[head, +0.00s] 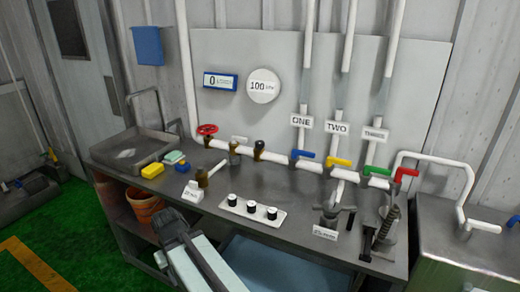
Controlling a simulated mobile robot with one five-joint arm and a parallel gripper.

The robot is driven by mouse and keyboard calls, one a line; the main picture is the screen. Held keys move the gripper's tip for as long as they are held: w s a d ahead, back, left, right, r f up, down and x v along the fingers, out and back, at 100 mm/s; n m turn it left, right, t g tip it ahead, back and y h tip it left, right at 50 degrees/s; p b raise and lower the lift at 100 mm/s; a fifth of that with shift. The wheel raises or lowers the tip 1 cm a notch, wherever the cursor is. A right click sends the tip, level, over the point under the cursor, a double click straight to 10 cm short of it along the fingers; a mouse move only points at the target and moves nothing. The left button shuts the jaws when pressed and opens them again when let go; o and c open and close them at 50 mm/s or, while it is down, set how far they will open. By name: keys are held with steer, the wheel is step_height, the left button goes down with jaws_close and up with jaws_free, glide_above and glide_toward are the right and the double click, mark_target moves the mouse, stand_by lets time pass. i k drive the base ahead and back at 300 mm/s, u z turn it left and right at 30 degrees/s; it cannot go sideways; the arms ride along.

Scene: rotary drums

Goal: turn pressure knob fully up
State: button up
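A white panel (252,211) with three black knobs lies on the grey workbench. The left knob (232,200), middle knob (251,206) and right knob (272,213) stand in a row; their markings are too small to read, so I cannot tell which is the pressure knob. A round white gauge (263,86) on the wall board reads 100, beside a blue-framed display (220,82) reading 0. My arm reaches up from the bottom edge, left of the knobs and apart from them. Its dark end (172,227) is near the bench's front edge; I cannot make out fingers.
White pipes with a red wheel valve (207,129) and coloured lever valves run behind the knobs. A small white labelled block (193,192) stands left of the panel. A clamp-like fixture (334,208) stands to the right. A sink (132,147) is at the left end.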

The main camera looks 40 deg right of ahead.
mark_target(259, 145)
steer(key=z, duration=0.15)
steer(key=i, duration=0.9)
steer(key=u, duration=0.05)
